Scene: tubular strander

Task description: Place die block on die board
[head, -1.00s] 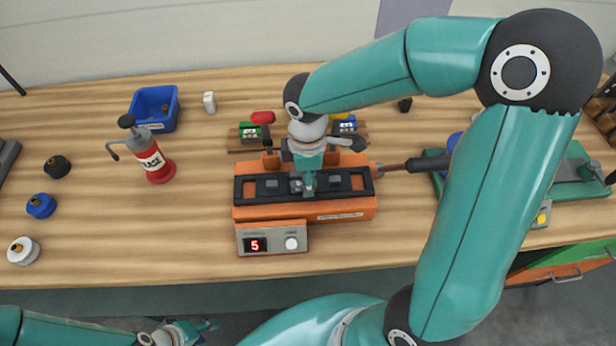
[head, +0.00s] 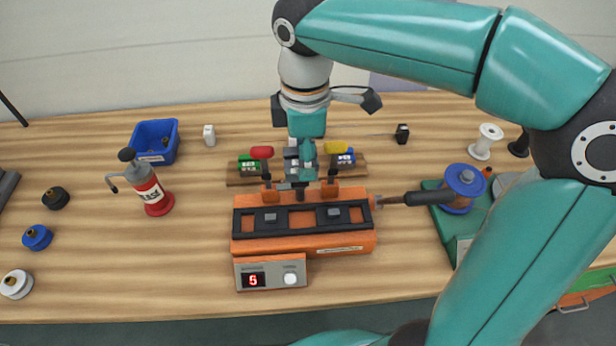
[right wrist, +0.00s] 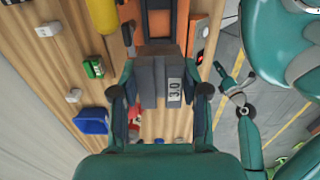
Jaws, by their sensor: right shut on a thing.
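The grey die block (right wrist: 162,82), marked "3.0", is between the fingers of my right gripper (head: 303,170); it also shows small in the head view (head: 291,163). The right gripper is shut on it behind the orange machine, over the middle of the wooden die board (head: 240,181). Whether the held block touches the board is hidden. My left gripper (right wrist: 226,77) shows small at the right of the right wrist view; its jaw state is unclear.
The orange machine (head: 345,242), with a red "5" on its display, stands in front of the board.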

